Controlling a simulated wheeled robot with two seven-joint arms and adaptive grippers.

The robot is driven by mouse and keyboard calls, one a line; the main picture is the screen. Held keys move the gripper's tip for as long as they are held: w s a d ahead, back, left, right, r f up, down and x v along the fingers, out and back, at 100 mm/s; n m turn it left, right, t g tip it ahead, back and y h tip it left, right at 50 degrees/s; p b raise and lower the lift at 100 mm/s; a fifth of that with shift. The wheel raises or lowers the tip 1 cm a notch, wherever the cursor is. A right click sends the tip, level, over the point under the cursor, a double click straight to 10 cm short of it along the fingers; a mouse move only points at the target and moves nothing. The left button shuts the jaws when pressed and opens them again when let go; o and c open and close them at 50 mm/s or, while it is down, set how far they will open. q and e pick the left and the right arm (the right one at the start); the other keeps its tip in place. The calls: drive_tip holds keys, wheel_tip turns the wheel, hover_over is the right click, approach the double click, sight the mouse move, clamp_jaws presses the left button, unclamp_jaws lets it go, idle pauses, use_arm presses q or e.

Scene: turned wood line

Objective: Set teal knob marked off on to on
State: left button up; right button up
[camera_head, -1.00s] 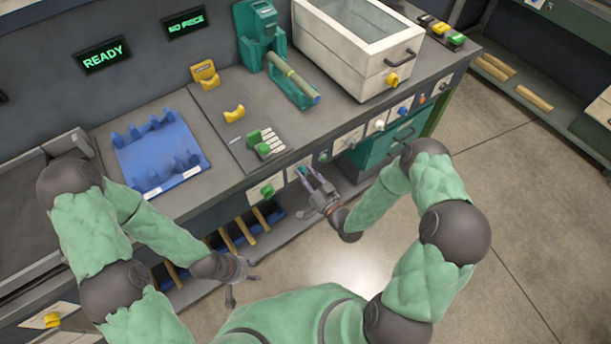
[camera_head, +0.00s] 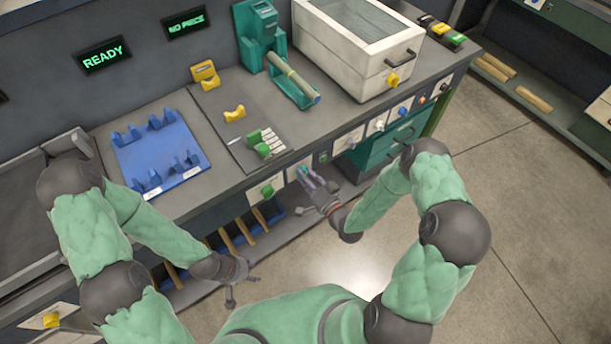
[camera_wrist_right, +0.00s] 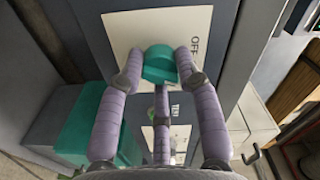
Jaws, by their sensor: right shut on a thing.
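The teal knob (camera_wrist_right: 160,66) sits on a pale plate (camera_wrist_right: 122,30) on the front of the bench. The word OFF is printed to the right of the knob in the right wrist view. My right gripper (camera_wrist_right: 160,72) is shut on the knob, with purple-grey fingers on both sides and a third below it. The lower part of the plate is partly hidden by the fingers. In the head view my right gripper (camera_head: 306,174) reaches the bench front and mostly covers the knob. My left gripper (camera_head: 246,284) hangs open and empty at the lower left, away from the bench controls.
A green knob (camera_head: 267,191) is on the panel left of my right gripper. White (camera_head: 378,125) and blue (camera_head: 402,111) knobs are further right, above teal drawers (camera_head: 385,143). A blue rack (camera_head: 160,155) and a lidded white box (camera_head: 350,65) stand on the bench.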

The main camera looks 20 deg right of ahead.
drive_tip(key=shift+w+d+r, duration=0.2)
drive_tip(key=o, duration=1.1)
drive_tip(key=shift+o, duration=0.2)
drive_tip(key=shift+s+f, duration=0.1)
drive_tip(key=v, duration=1.2)
drive_tip(key=shift+a, duration=0.1)
